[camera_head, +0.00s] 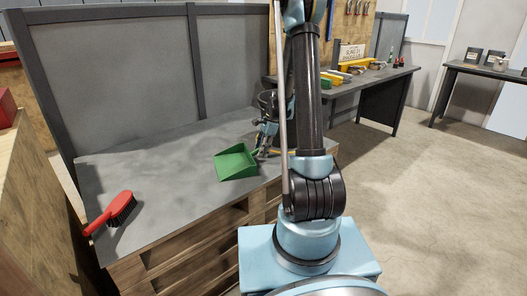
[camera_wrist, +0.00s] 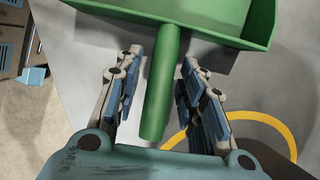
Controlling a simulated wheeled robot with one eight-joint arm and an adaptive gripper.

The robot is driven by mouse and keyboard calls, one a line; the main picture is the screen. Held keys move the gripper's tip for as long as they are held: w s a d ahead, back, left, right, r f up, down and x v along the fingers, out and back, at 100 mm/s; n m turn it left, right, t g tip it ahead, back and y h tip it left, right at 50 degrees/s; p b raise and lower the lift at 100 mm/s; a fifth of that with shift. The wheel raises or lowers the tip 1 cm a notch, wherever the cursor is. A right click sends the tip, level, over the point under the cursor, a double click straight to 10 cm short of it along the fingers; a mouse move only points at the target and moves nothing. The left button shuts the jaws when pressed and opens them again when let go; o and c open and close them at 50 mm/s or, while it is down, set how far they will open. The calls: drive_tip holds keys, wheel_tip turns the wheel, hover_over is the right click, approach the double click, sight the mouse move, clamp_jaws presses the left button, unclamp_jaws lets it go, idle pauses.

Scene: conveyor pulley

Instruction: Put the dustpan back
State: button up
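The green dustpan (camera_head: 236,163) lies on the grey top of the workbench (camera_head: 160,185), near its right side. My gripper (camera_head: 264,143) is down at the handle end of the dustpan. In the wrist view the green handle (camera_wrist: 161,95) runs between the two fingers of my gripper (camera_wrist: 162,68), which are open with a narrow gap on either side. The pan (camera_wrist: 215,18) lies beyond the fingertips at the top of that view. In the head view my arm and gripper hide most of the handle.
A red brush (camera_head: 112,212) with dark bristles lies at the left front of the bench. A grey panel (camera_head: 120,75) stands along the back. A yellow curved strip (camera_wrist: 288,140) shows beside the right finger. Open floor (camera_head: 440,200) lies to the right.

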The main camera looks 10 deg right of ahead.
idle(0.3)
drive_tip(key=v, duration=1.1)
drive_tip(key=shift+r, duration=0.15)
drive_tip(key=shift+s+d+r, duration=0.1)
drive_tip(key=shift+s+r, duration=0.05)
drive_tip(key=shift+r, duration=0.3)
drive_tip(key=s+r+n+t+h, duration=0.1)
drive_tip(key=s+r+n, duration=0.25)
drive_tip(key=s, duration=0.65)
drive_tip(key=s+r+n+h, duration=0.1)
drive_tip(key=s+r+n, duration=0.25)
drive_tip(key=s, duration=0.65)
drive_tip(key=s+d+f+n+t, duration=0.1)
drive_tip(key=s+f+n, duration=0.2)
drive_tip(key=s, duration=0.5)
drive_tip(key=s+d+f+n+t+h, duration=0.1)
drive_tip(key=s+d+f+n, duration=0.1)
drive_tip(key=s+f+n, duration=0.2)
drive_tip(key=s+n, duration=0.2)
drive_tip(key=s, duration=0.2)
drive_tip(key=shift+s+d+h, duration=0.3)
